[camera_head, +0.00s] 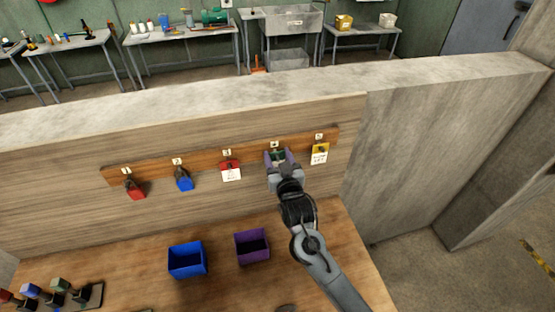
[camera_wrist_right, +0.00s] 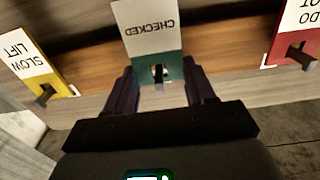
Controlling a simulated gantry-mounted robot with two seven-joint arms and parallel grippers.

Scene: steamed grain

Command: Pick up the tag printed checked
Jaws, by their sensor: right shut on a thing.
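The tag printed CHECKED (camera_wrist_right: 150,30) is white with a green end and shows upside down in the right wrist view. Its green end lies between the fingers of my right gripper (camera_wrist_right: 160,88), which is shut on it. In the head view my right gripper (camera_head: 278,156) is at the fourth place on the wooden rail and covers most of the tag; only a bit of green (camera_head: 279,155) shows. A hook end shows through the tag's hole in the wrist view, so the tag appears still on its hook. My left gripper is in neither view.
The rail (camera_head: 204,161) also holds a red tag and hanging padlocks in red (camera_head: 135,190) and blue (camera_head: 183,181). A red-topped tag (camera_head: 230,171) and a yellow SLOW LIFT tag (camera_head: 320,153) flank my gripper. Blue (camera_head: 187,272) and purple (camera_head: 237,260) bins stand below.

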